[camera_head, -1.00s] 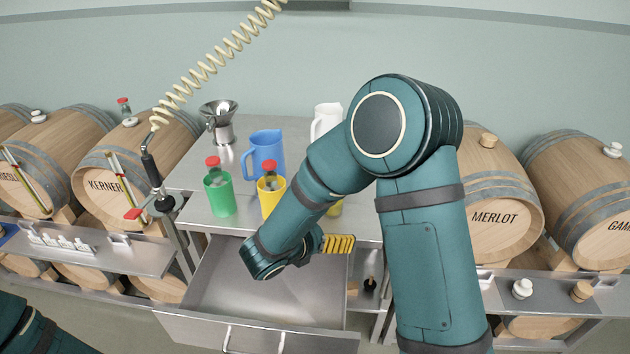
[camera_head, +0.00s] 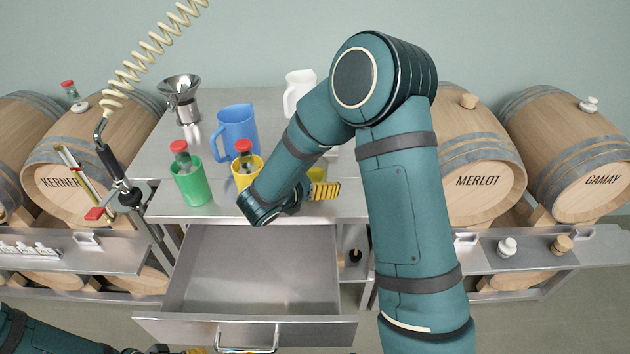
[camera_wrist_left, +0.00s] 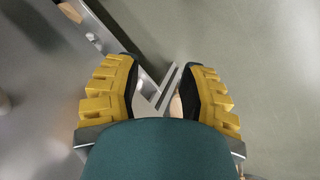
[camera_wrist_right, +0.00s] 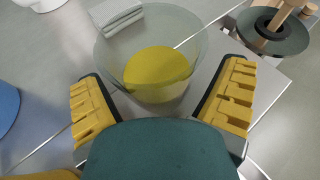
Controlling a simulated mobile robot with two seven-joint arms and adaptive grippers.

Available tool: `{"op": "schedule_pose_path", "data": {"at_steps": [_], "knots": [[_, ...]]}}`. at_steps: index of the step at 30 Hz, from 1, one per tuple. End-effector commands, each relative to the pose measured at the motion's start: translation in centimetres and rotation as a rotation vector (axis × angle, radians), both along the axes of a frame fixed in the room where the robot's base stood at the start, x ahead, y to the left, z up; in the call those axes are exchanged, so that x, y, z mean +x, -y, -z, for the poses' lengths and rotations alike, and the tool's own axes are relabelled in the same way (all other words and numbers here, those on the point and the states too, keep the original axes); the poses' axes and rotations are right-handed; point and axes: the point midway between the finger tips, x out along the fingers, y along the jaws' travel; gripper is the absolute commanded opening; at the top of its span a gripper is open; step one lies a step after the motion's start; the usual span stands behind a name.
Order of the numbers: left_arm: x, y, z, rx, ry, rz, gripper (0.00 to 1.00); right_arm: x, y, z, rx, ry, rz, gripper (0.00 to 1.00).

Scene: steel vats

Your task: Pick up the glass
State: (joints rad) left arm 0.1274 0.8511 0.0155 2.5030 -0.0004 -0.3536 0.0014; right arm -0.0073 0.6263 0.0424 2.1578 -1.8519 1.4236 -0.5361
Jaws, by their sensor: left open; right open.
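The glass (camera_wrist_right: 150,62) is clear and upright, with yellow liquid in its lower part, in the right wrist view. In the head view only its yellow part (camera_head: 316,174) shows, near the tabletop's front edge, partly hidden by my right gripper. My right gripper (camera_wrist_right: 166,75) is open, with its fingers on either side of the glass's near side. It is not closed on it. In the head view the right gripper's yellow finger (camera_head: 325,191) is just in front of the glass. My left gripper (camera_wrist_left: 160,78) is open and empty, and shows low by the drawer in the head view.
An open, empty steel drawer (camera_head: 255,265) juts out below the tabletop. A green cup (camera_head: 192,186) and a yellow cup (camera_head: 240,178) hold red-capped bottles. A blue pitcher (camera_head: 238,130), white pitcher (camera_head: 297,88) and steel funnel vessel (camera_head: 183,98) stand behind. Barrels flank the table.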

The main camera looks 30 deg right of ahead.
Motion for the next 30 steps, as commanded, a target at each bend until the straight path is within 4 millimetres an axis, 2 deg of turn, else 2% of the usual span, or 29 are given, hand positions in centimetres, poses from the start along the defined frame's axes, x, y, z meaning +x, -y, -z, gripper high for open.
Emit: {"op": "schedule_pose_path", "data": {"at_steps": [8, 9, 14, 15, 16, 30], "knots": [[0.04, 0.00, 0.05, 0.000, 0.001, 0.000, 0.41, 0.19, 0.44, 0.17, 0.000, 0.000, -0.001, 0.94], [0.04, 0.00, 0.05, 0.000, 0.001, 0.000, 0.41, 0.19, 0.44, 0.17, 0.000, 0.000, -0.001, 0.92], [0.04, 0.00, 0.05, 0.000, 0.001, 0.000, 0.41, 0.19, 0.43, 0.16, 0.000, 0.000, -0.001, 0.36], [0.04, 0.00, 0.05, 0.000, 0.001, 0.000, 0.41, 0.19, 0.43, 0.16, 0.000, 0.000, -0.001, 0.22], [0.04, 0.00, 0.05, 0.000, 0.001, 0.000, 0.41, 0.19, 0.43, 0.16, 0.000, 0.000, -0.001, 0.14], [0.01, 0.00, -0.01, 0.000, 0.000, 0.000, 0.41, 0.21, 0.41, -0.12, 0.000, 0.002, -0.001, 0.13]]}}
